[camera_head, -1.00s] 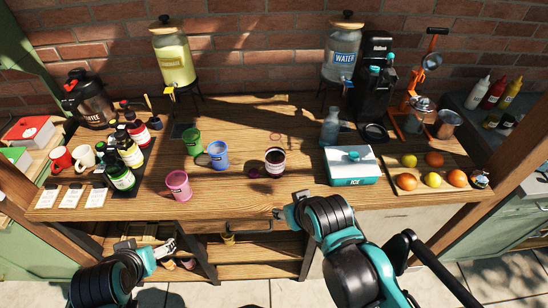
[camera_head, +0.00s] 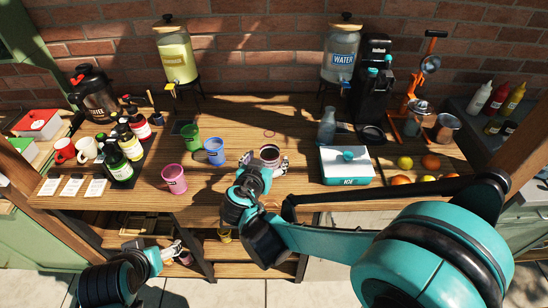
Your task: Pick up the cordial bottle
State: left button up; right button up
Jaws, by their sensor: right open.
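Several dark bottles with coloured labels stand on a black tray at the table's left: a green-labelled one (camera_head: 119,167), a yellow-labelled one (camera_head: 131,147) and a red-labelled one (camera_head: 140,128). I cannot read which is the cordial bottle. My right gripper (camera_head: 266,170) is open at the table's front middle, close to a dark cup (camera_head: 270,153); its fingers show on the cup's near and right sides. The arm hides the cup's lower part, and I cannot tell whether they touch. My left gripper (camera_head: 176,248) is low in front of the table, away from the bottles; its jaw opening is unclear.
Pink (camera_head: 174,178), blue (camera_head: 215,151) and green (camera_head: 190,137) cups stand between the bottles and the dark cup. A white and teal ice box (camera_head: 346,168), a glass bottle (camera_head: 327,128) and a fruit board are at right. Two drink dispensers stand at the back.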

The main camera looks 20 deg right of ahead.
aim_at(268, 140)
jog(key=b+x, duration=0.1)
jog(key=x, duration=0.1)
jog(key=shift+w+f, duration=0.1)
jog(key=shift+w, duration=0.2)
jog(key=b+x, duration=0.1)
jog(key=x, duration=0.1)
jog(key=b+x, duration=0.1)
jog(key=x, duration=0.2)
jog(key=shift+w+a+f, duration=0.15)
jog(key=shift+w+a, duration=0.15)
jog(key=shift+w, duration=0.15)
jog(key=shift+s, duration=0.1)
jog(key=shift+c, duration=0.4)
jog(key=c, duration=1.6)
jog(key=shift+r, duration=0.25)
jog(key=shift+c, duration=0.2)
jog(key=shift+r+p, duration=0.7)
jog(key=shift+r, duration=0.4)
notch_tip(268, 140, up, 2)
jog(key=shift+p, duration=0.55)
jog(key=s+d+r+p, duration=0.4)
jog(key=s+d+r, duration=0.2)
jog(key=s, duration=0.3)
jog(key=shift+d+r, duration=0.25)
jog(key=shift+d, duration=0.3)
